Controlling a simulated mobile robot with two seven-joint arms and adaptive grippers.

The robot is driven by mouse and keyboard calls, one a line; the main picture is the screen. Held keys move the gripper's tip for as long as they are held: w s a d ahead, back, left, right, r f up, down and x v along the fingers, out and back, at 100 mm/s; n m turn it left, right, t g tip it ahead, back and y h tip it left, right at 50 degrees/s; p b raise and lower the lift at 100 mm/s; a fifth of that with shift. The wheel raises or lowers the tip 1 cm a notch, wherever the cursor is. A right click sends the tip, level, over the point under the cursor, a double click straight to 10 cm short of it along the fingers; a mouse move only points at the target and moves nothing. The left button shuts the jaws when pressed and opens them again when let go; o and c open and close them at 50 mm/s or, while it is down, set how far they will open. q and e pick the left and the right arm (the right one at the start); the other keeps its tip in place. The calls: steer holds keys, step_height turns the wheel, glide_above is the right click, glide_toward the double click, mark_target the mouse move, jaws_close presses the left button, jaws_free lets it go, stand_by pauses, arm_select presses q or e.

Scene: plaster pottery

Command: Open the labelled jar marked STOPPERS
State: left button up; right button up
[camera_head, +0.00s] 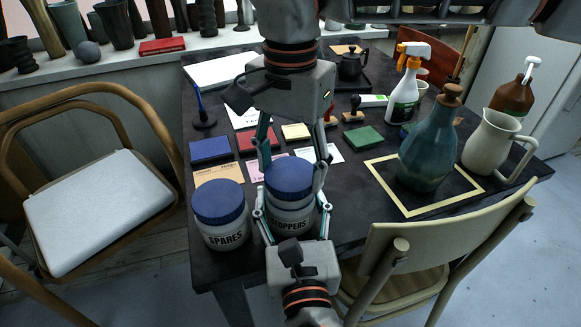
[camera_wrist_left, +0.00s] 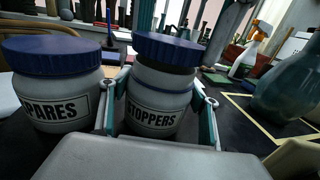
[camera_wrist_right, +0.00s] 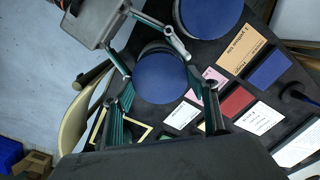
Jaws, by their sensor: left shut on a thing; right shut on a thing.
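My left gripper (camera_head: 290,212), below in the head view, is shut around the jar body, a finger on each side of the label (camera_wrist_left: 151,117). My right gripper (camera_head: 294,165) comes down from above and is shut on the lid's sides.
The SPARES jar (camera_head: 222,232) stands close on the left, its blue lid on. A teal bottle (camera_head: 428,150) stands inside a yellow square at right, beside a cream jug (camera_head: 490,142). Cards and coloured pads lie behind the jars. A chair (camera_head: 430,235) is at the front right.

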mark_target(290, 173)
steer(key=shift+r, duration=0.15)
steer(key=shift+r, duration=1.9)
arm_select(q)
steer(key=o, duration=2.3)
